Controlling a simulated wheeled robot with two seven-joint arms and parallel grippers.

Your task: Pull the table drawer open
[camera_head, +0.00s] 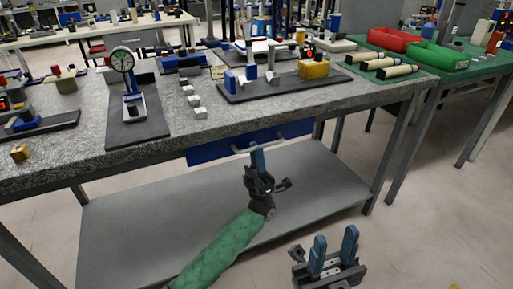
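The blue drawer (208,152) is under the front edge of the grey speckled table (75,150). Its front looks close to the table edge, with no inside showing. A pale bar handle (238,150) stands out from it. My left gripper (257,150), on the green-sleeved arm, has its blue fingers at the middle of the handle. The fingers overlap in this view, so I cannot tell whether they are closed around the bar. My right gripper (334,246) is at the bottom, right of centre, with its two blue fingers apart and nothing between them.
A grey lower shelf (130,225) spans the table legs beneath the drawer. A dial gauge stand (124,62) and a dark board with a yellow block (314,67) sit on the tabletop. A green table with red (392,39) and green bins (436,55) is at right. Floor in front is clear.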

